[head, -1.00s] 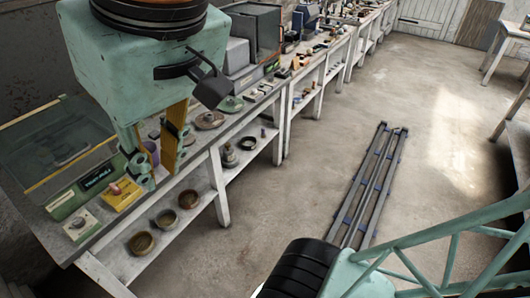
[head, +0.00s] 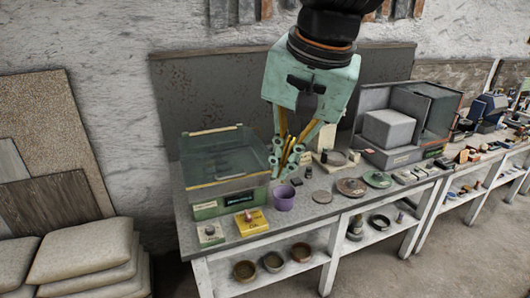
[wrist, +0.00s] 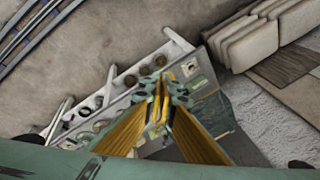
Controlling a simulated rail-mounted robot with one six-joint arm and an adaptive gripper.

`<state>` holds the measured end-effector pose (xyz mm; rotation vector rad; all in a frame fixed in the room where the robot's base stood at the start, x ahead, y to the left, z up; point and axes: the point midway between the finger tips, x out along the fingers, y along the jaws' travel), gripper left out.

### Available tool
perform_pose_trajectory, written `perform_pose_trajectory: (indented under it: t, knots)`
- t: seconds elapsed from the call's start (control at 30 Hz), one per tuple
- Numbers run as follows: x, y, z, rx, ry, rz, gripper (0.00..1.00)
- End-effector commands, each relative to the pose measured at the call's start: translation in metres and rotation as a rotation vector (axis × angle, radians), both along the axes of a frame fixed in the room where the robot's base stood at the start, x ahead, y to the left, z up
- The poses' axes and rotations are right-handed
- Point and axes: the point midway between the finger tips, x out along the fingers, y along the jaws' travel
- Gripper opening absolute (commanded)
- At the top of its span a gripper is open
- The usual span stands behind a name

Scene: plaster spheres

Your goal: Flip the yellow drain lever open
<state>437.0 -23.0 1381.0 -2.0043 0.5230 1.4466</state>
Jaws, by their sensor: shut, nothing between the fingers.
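My gripper (head: 287,163) hangs above the bench in the head view, just right of a clear glass tank (head: 221,160) with a green base and a yellow lower edge. Its yellow fingers come together at the tips with nothing between them. The fingertips also show close together in the wrist view (wrist: 163,84). I cannot make out a yellow drain lever for certain. A yellow box (head: 250,224) with a small reddish piece on top sits at the bench's front edge, below and left of the gripper and apart from it.
A purple cup (head: 284,198) stands below the gripper. A small pale box (head: 210,234) sits at the bench's front left corner. Discs and a grey open-fronted case (head: 403,125) are to the right. Bowls (head: 273,262) rest on the lower shelf. Stacked sacks (head: 85,256) are on the left.

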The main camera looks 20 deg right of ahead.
Motion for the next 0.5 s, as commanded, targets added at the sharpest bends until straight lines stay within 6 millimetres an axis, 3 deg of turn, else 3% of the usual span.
perform_pose_trajectory:
  t: [0.5]
  knots:
    - [0.078, -0.024, -0.001, 0.12, 0.016, -0.314, 0.0]
